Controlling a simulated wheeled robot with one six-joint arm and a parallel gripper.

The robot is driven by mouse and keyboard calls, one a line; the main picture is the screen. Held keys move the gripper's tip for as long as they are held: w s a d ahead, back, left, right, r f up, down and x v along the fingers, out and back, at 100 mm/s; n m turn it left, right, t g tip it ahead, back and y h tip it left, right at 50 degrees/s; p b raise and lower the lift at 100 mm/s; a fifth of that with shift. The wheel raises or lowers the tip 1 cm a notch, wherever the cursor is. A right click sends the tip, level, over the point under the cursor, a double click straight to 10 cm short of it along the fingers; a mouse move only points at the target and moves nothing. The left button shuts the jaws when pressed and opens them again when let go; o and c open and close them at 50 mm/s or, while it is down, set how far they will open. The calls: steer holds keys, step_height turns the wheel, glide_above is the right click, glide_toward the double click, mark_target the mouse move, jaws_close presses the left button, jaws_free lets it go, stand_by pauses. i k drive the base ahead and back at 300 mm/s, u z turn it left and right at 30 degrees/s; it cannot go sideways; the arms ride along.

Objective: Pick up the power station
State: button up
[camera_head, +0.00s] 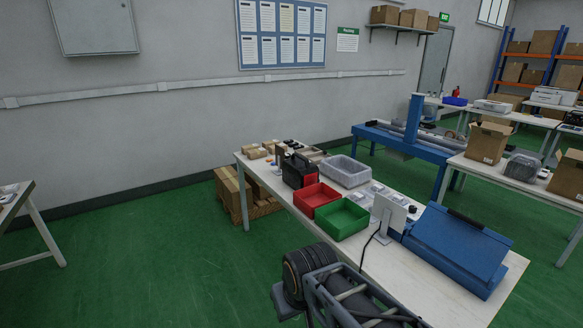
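The power station appears to be the black box with red sides and a top handle (299,171). It stands upright toward the far left end of the white workbench, just behind the red bin. The red bin hides part of its lower front. Parts of my own arm show at the bottom middle of the picture, close to the bench's near edge and well short of the power station. I cannot make out my gripper's fingers.
On the white bench (420,283) are a red bin (316,197), a green bin (342,219), a grey tray (346,170), small boxes and a blue machine (457,250). A wooden pallet with cartons (230,192) stands by the wall.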

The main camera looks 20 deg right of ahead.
mark_target(298, 172)
steer(key=i, duration=3.15)
steer(key=z, duration=1.25)
